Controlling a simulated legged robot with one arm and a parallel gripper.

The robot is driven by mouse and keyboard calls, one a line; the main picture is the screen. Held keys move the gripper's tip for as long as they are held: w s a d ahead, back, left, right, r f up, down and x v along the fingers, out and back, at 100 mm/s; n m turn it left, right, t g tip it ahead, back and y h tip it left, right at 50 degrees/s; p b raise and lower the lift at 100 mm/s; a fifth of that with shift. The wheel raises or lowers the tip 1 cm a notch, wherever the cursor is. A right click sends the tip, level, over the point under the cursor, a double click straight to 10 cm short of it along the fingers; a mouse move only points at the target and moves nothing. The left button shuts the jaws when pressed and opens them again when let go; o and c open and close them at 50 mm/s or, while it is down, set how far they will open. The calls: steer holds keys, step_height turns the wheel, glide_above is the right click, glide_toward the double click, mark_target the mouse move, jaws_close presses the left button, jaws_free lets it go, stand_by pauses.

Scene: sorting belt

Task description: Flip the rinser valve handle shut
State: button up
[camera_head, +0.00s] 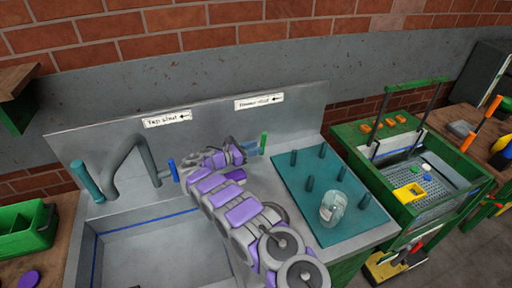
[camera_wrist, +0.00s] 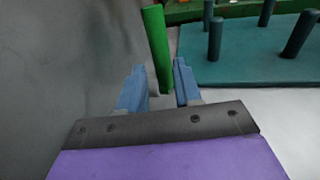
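The green valve handle (camera_head: 263,141) stands nearly upright at the right end of the sink's back panel, below the right-hand label. In the wrist view the green handle (camera_wrist: 157,48) rises between and just beyond my fingertips, leaning slightly left. My gripper (camera_head: 251,148) reaches across to it from the left. In the wrist view my gripper (camera_wrist: 159,78) is open, its two blue fingers on either side of the handle. A gap shows on the left. The handle's lower part is close to the right finger; I cannot tell if they touch.
A blue handle (camera_head: 172,170) stands by the grey tap (camera_head: 148,160), left of my arm. The label (camera_head: 259,100) has an arrow. A teal peg board (camera_head: 336,222) with a clear glass (camera_head: 332,208) lies to the right. The sink basin (camera_head: 150,256) is in front.

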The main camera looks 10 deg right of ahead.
steer(key=p+v, duration=0.1)
steer(key=v, duration=0.5)
steer(key=shift+w+a+f, duration=0.1)
steer(key=shift+a, duration=0.05)
steer(key=shift+c, duration=0.4)
